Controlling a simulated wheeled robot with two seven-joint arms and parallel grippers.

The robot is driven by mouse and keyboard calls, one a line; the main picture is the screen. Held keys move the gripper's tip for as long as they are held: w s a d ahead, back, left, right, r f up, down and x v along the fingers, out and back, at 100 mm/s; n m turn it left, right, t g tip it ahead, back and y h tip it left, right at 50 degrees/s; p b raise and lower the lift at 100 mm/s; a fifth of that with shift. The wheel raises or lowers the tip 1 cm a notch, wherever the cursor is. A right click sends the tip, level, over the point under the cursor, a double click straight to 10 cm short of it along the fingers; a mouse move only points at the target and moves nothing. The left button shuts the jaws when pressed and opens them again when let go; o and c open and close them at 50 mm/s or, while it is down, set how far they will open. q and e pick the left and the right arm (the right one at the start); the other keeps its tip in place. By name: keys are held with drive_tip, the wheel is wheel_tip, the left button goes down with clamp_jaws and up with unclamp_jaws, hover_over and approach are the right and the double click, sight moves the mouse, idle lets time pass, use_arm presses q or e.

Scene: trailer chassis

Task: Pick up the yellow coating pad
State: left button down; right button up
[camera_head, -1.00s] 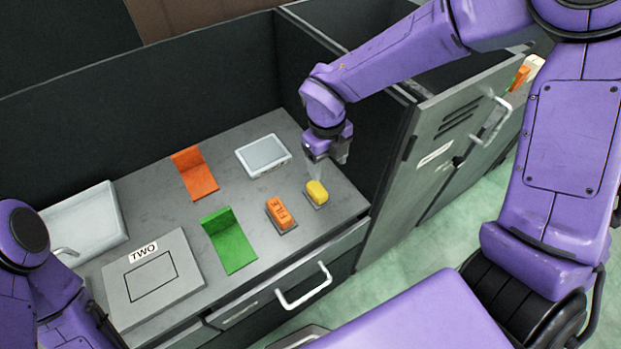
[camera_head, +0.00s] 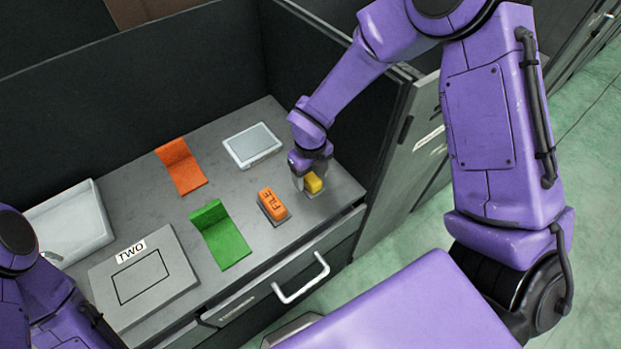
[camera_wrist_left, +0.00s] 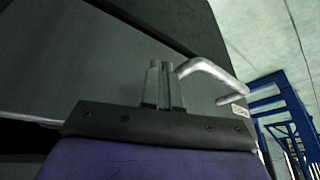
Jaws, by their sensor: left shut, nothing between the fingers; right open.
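The yellow coating pad (camera_head: 313,183) sits on its small grey base near the right front of the grey worktop. My right gripper (camera_head: 306,180) is lowered over it from above with its fingers open around or right beside the pad; the fingertips are partly hidden, so I cannot tell if they touch it. My left gripper (camera_wrist_left: 164,84) shows in the left wrist view with its two fingers together and empty, facing a dark grey panel.
An orange block marked FILE (camera_head: 271,204) stands just left of the pad. A drawer handle (camera_head: 302,279) juts out in front.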

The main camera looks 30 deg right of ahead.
sight(311, 176)
drive_tip(key=shift+w+f, duration=0.15)
drive_tip(key=shift+f, duration=0.6)
drive_tip(key=c, duration=1.1)
drive_tip(key=shift+c, duration=0.2)
wheel_tip(311, 176, up, 18)
drive_tip(key=b, duration=0.1)
drive_tip(key=shift+r, duration=0.1)
drive_tip(key=o, duration=0.5)
drive_tip(key=c, duration=0.3)
